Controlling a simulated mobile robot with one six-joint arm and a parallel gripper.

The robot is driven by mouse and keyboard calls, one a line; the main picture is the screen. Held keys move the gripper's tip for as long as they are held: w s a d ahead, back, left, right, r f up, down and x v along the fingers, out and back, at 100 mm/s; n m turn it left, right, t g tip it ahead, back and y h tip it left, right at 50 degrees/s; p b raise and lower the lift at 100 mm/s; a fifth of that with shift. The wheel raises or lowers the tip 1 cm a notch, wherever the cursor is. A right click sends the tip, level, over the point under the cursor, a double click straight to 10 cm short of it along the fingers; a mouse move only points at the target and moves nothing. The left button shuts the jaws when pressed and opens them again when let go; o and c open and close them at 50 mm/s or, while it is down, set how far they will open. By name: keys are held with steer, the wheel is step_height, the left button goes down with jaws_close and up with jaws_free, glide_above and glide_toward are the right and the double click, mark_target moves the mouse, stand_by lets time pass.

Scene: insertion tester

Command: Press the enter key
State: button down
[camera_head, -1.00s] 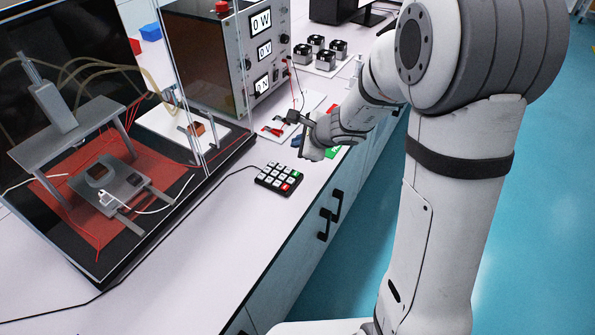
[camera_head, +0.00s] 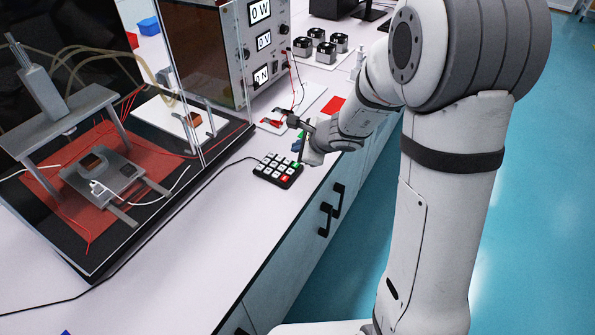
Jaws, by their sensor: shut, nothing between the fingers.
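The black keypad (camera_head: 277,171) lies flat on the white bench near its front edge. It has white keys, a green key (camera_head: 296,165) at its right corner and a red key (camera_head: 285,178) at the near corner. The key labels are too small to read, so I cannot tell which is enter. My gripper (camera_head: 291,119) seems to be the small dark end of my arm, shut and empty, beyond the keypad in the picture. My pale wrist shows just above and right of the keypad, apart from the green key in the picture. Its height is unclear.
A glass-walled tester (camera_head: 100,175) stands left of the keypad. An instrument box (camera_head: 262,50) with displays is behind, and a white board (camera_head: 300,103) lies beyond my gripper. A cable (camera_head: 175,205) runs from the keypad. The bench front of the keypad is clear.

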steer(key=shift+f+b, duration=1.4)
steer(key=shift+f, duration=0.35)
steer(key=shift+f, duration=0.1)
stand_by(0.6)
steer(key=shift+w+f+b, duration=0.1)
steer(key=shift+f+b, duration=0.2)
steer(key=shift+b, duration=0.25)
steer(key=shift+f+b, duration=0.35)
steer(key=shift+b, duration=0.15)
stand_by(0.3)
stand_by(0.4)
steer(key=shift+r+p, duration=0.55)
steer(key=shift+r, duration=0.25)
steer(key=shift+r+p, duration=2)
steer(key=shift+r, duration=0.5)
